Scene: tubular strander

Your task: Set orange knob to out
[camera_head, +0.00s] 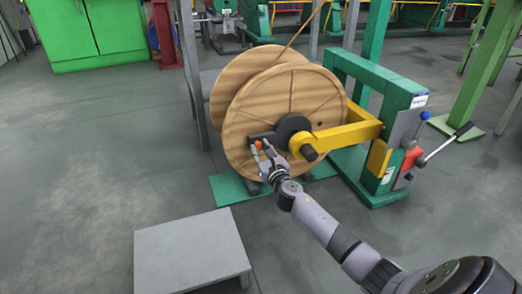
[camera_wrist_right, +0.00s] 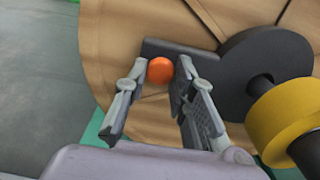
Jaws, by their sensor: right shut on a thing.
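The orange knob (camera_head: 259,145) sits at the end of a dark arm on the near face of the wooden reel (camera_head: 285,110). In the right wrist view the knob (camera_wrist_right: 160,70) shows as a round orange ball between the two fingertips. My right gripper (camera_head: 263,150) reaches up from the lower right and is shut on the knob; it also shows in the right wrist view (camera_wrist_right: 161,75). The dark arm (camera_wrist_right: 180,50) runs from the knob to a black hub (camera_wrist_right: 265,70). My left gripper is not in view.
A yellow arm (camera_head: 345,136) holds the reel's hub beside my right arm. A green stand (camera_head: 378,125) with levers and a red part (camera_head: 411,158) is to the right. A low grey platform (camera_head: 190,250) lies in front. The floor at left is clear.

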